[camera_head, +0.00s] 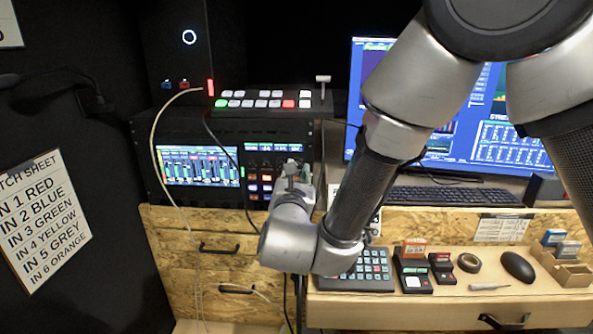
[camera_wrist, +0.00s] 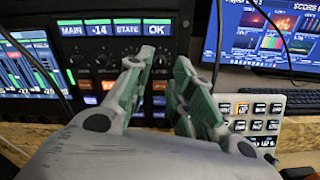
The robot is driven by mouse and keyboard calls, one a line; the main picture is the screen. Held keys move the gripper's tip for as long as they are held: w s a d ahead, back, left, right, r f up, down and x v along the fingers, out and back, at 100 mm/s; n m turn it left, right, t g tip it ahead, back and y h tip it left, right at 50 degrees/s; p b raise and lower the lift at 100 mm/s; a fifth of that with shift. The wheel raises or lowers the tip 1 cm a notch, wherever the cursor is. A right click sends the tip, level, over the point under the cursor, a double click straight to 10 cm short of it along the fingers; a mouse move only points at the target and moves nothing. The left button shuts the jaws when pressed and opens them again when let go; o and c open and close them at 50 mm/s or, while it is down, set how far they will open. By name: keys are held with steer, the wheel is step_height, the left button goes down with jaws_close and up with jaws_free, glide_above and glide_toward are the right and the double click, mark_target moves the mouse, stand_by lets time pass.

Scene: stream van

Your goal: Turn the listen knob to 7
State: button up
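The rack panel (camera_wrist: 88,58) in the wrist view has a row of dark round knobs below a display reading "MAIN -14 STATE OK". The knob labels are too small to read, so I cannot tell which one is the listen knob. My gripper (camera_wrist: 163,62) is in front of the panel's right part, its fingertips apart with a gap between them. Lit buttons show in the gap, and nothing is visibly held. The fingers hide part of the panel. In the head view my gripper (camera_head: 294,170) is at the lower right of the panel; contact cannot be told.
A switcher with lit buttons (camera_head: 262,101) sits on the rack, its lever at the right. A cable (camera_head: 154,150) hangs at the rack's left. A keypad (camera_head: 366,272), small devices and a mouse (camera_head: 517,266) are on the lower desk. A keyboard (camera_head: 455,195) lies below the monitor.

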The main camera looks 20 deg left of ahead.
steer(key=v, duration=0.8)
steer(key=shift+s, duration=0.3)
